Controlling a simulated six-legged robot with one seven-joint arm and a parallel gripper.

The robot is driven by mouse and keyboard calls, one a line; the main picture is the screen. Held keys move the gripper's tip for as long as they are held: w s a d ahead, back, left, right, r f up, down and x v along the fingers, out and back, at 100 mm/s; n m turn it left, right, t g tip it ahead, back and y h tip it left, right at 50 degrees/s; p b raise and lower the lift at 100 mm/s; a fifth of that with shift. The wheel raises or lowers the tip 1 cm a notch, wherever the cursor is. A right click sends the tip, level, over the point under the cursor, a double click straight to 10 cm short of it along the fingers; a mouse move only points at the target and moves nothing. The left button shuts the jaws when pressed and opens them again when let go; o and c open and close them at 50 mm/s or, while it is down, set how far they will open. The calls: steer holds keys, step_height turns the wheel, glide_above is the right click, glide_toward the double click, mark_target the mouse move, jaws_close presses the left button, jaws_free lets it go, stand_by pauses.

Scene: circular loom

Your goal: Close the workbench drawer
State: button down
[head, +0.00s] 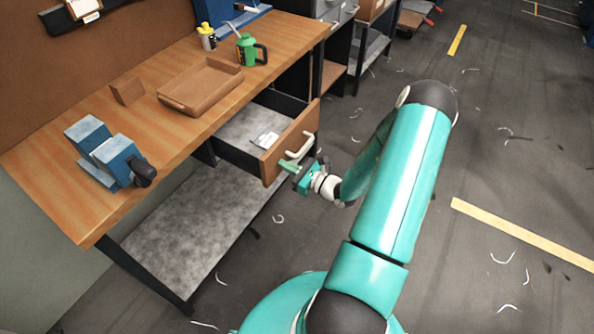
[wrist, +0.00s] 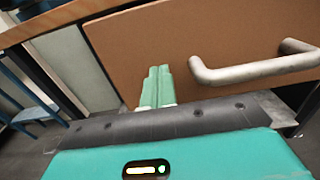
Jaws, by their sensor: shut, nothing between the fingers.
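The workbench drawer (head: 290,146) is pulled out from under the wooden bench top. It has a brown wooden front, a pale bar handle (head: 300,147) and a dark box with something small and light inside. My gripper (head: 287,167) is shut and empty, in front of the lower part of the drawer front. In the wrist view its green fingers (wrist: 157,87) are together and point at the drawer front (wrist: 150,45), left of the handle (wrist: 250,70). I cannot tell whether the fingertips touch the panel.
A grey lower shelf (head: 190,235) lies below. The floor to the right is open, with scattered pale scraps.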

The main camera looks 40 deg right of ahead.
steer(key=x, duration=1.9)
steer(key=shift+w+a+f, duration=0.1)
steer(key=shift+w, duration=0.25)
steer(key=shift+w+a, duration=0.1)
steer(key=shift+w, duration=0.15)
